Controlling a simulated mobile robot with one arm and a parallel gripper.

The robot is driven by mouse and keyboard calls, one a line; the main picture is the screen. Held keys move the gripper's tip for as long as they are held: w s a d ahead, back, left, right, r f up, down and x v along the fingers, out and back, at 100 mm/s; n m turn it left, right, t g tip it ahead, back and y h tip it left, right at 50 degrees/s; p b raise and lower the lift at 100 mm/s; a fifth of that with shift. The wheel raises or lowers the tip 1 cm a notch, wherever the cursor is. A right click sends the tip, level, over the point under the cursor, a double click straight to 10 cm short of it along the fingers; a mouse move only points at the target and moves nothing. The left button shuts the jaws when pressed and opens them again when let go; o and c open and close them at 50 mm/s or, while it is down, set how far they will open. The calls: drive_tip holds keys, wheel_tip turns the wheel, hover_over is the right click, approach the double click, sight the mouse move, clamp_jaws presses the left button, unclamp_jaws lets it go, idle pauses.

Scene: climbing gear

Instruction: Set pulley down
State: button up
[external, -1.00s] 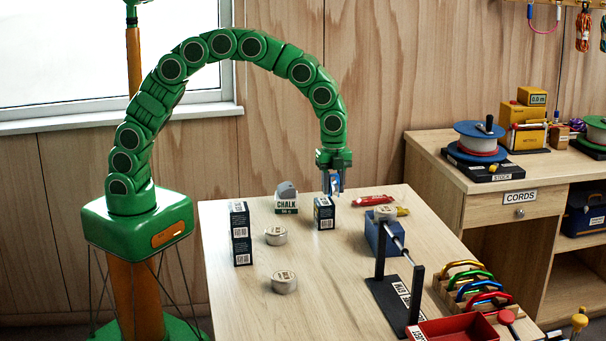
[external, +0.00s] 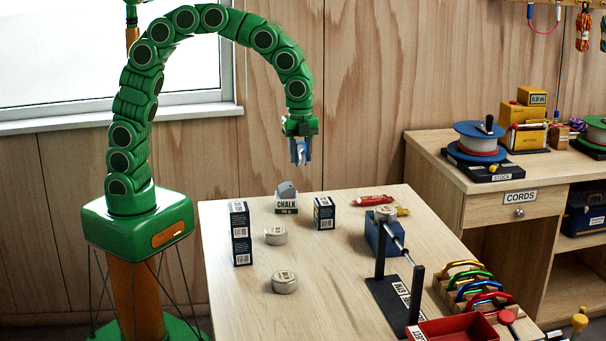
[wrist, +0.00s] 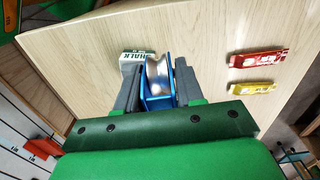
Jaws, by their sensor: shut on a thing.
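My gripper (external: 300,152) is shut on the pulley (external: 301,151) and holds it in the air, above the back of the table (external: 345,270). In the wrist view the pulley (wrist: 158,78) has a silvery wheel in a blue frame, between the two grey fingers of my gripper (wrist: 158,82). The pulley is clear of the tabletop.
Dark boxes (external: 240,234) (external: 324,213) and two round tins (external: 276,235) (external: 284,282) stand on the table. The front left is clear.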

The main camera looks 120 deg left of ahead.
drive_tip(key=shift+s+d+r, duration=0.3)
drive_tip(key=shift+s+d, duration=0.05)
drive_tip(key=shift+s, duration=0.35)
drive_tip(key=shift+s+d+r, duration=0.3)
drive_tip(key=shift+s+r, duration=0.05)
drive_tip(key=shift+s, duration=0.3)
drive_tip(key=shift+s+d+r, duration=0.3)
drive_tip(key=shift+s+d, duration=0.05)
drive_tip(key=shift+s, duration=0.35)
